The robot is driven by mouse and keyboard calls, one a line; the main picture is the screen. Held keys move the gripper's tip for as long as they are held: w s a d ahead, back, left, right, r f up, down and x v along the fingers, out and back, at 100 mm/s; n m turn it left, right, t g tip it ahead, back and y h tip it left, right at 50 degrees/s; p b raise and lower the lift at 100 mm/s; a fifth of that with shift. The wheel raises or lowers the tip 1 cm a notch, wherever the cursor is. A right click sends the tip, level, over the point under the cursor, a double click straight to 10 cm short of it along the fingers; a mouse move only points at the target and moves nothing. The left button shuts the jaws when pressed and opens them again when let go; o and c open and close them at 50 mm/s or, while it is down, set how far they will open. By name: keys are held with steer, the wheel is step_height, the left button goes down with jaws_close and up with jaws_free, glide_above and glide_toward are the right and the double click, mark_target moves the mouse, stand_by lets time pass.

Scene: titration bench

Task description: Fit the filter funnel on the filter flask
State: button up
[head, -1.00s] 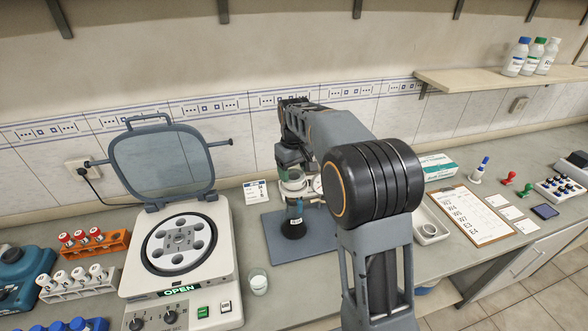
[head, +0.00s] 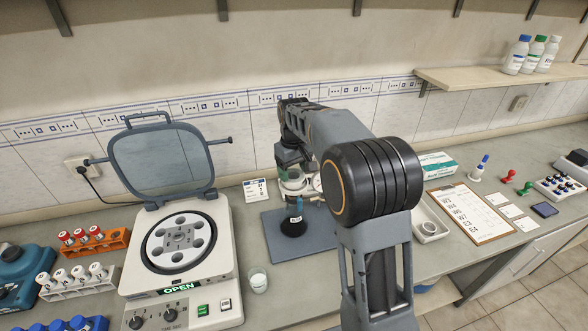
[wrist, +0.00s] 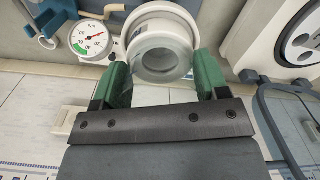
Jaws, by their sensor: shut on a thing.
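The white filter funnel (head: 292,185) is between the green fingers of my gripper (wrist: 160,80). In the wrist view the funnel (wrist: 160,45) shows as a white cup with a round, pale opening, and the jaws are shut on it. The filter flask (head: 293,228), dark with a bluish neck, stands upright on the blue-grey mat (head: 325,243). The funnel is above the flask's neck in the head view; I cannot tell whether the two touch or line up exactly. My arm hides part of this area.
A round gauge (wrist: 90,43) is near the funnel. The centrifuge (head: 215,260) with its lid (head: 162,165) open stands left of the mat. A small beaker (head: 258,281) stands between them. A white tray (head: 430,230) and a clipboard (head: 470,215) lie to the right.

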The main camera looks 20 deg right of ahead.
steer(key=shift+f, duration=0.15)
steer(key=o, duration=1)
steer(key=shift+r, duration=0.2)
step_height(320, 180, up, 5)
steer(key=p, duration=0.4)
steer(key=shift+f, duration=0.15)
steer(key=shift+r+p, duration=0.35)
steer(key=shift+r, duration=0.65)
